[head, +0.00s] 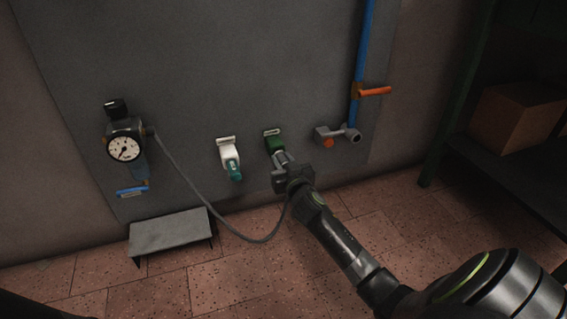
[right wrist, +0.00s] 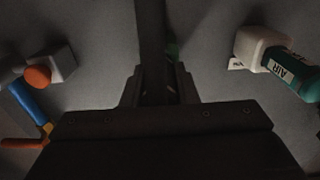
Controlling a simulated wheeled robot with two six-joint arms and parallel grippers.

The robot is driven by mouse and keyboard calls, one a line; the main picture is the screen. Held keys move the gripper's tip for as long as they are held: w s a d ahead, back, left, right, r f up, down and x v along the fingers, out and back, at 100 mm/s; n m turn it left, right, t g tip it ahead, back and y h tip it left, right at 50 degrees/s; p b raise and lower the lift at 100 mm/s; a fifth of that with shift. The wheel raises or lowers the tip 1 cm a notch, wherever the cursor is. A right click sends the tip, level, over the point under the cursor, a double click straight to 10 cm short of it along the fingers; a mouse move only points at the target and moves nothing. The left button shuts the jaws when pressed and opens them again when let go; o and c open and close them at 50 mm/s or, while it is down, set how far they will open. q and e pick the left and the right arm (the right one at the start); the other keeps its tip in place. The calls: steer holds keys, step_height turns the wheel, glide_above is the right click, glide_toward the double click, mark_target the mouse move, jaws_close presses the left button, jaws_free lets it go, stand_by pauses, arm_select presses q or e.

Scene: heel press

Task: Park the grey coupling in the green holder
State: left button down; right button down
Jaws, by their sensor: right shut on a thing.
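The green holder (head: 273,143) is mounted on the grey wall panel, right of the white holder. My right gripper (head: 286,176) is just below it, shut on the grey coupling (head: 281,157). The coupling's upper end meets the lower end of the green holder; I cannot tell how far it sits inside. A grey hose runs from the coupling end to the gauge unit. In the right wrist view, the jaws are dark and only a sliver of the green holder (right wrist: 172,48) shows behind them. My left gripper is not in view.
A white holder (head: 226,146) with a teal plug (head: 234,170) marked AIR hangs left of the green one. A grey valve fitting with an orange end (head: 328,142) is at right, under a blue pipe (head: 364,50). A gauge (head: 124,149) and low step (head: 170,232) are at left.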

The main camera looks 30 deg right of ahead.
steer(key=shift+w+d, duration=0.1)
steer(key=shift+w, duration=0.25)
steer(key=c, duration=1.1)
jaws_free()
steer(key=shift+o, duration=0.2)
steer(key=shift+f, duration=0.1)
